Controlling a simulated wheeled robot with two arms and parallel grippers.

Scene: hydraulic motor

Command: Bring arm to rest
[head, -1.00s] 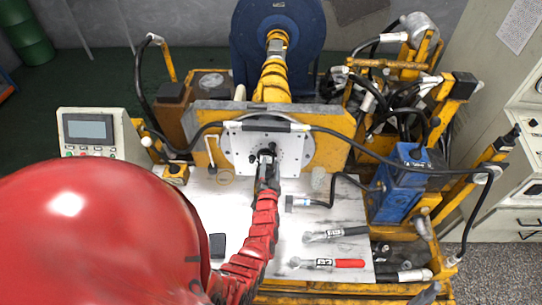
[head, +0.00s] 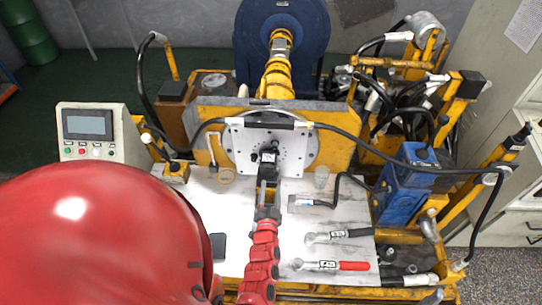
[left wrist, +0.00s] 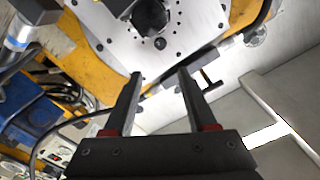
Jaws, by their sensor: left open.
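My left gripper (head: 268,172) is in front of the square metal plate of the hydraulic motor (head: 292,150), over the white work table (head: 330,225). In the left wrist view its two fingers (left wrist: 160,88) are apart with nothing between them. The motor plate (left wrist: 196,22) with its dark central hole lies ahead of the fingertips there. In the head view the gripper hides part of the plate's lower middle. My red left arm reaches up from the bottom of the head view. My right gripper does not show.
Two torque wrenches, one black-handled (head: 340,235) and one red-handled (head: 330,266), lie on the table's right. A dark phone-like object (head: 218,246) lies left. A black hose (head: 400,158) arches across the plate. A blue pump block (head: 405,185) stands right, a control box (head: 90,132) left.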

